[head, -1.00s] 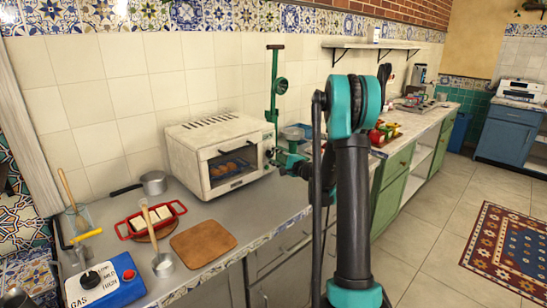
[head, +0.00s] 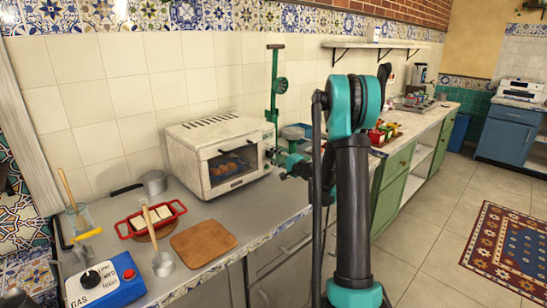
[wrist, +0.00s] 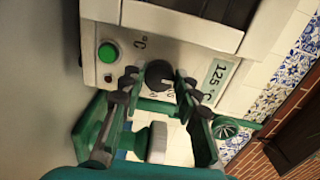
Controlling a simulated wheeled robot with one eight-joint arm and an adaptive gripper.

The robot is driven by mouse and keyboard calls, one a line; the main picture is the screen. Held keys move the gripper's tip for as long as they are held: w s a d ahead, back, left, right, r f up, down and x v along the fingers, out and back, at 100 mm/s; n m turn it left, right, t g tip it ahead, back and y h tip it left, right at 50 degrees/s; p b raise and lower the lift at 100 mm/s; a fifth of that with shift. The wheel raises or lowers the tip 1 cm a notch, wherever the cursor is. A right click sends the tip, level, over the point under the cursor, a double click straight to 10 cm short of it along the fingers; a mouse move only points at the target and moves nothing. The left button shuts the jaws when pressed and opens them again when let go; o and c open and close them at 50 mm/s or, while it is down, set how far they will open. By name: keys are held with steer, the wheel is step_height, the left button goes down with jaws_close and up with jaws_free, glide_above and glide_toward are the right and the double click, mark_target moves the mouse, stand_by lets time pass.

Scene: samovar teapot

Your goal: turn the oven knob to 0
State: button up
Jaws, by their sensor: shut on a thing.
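The white oven (head: 212,155) stands on the grey counter against the tiled wall, with food visible behind its window. In the head view my gripper (head: 274,153) is at the oven's right front side, where the knob is hard to make out. The small panel marks near the knob are partly hidden by the fingers.
A green stand (head: 273,100) rises beside the oven's right side.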

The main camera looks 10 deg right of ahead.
steer(key=o, duration=1.2)
steer(key=shift+c, duration=0.2)
steer(key=v, duration=1.2)
steer(key=shift+s+a, duration=0.1)
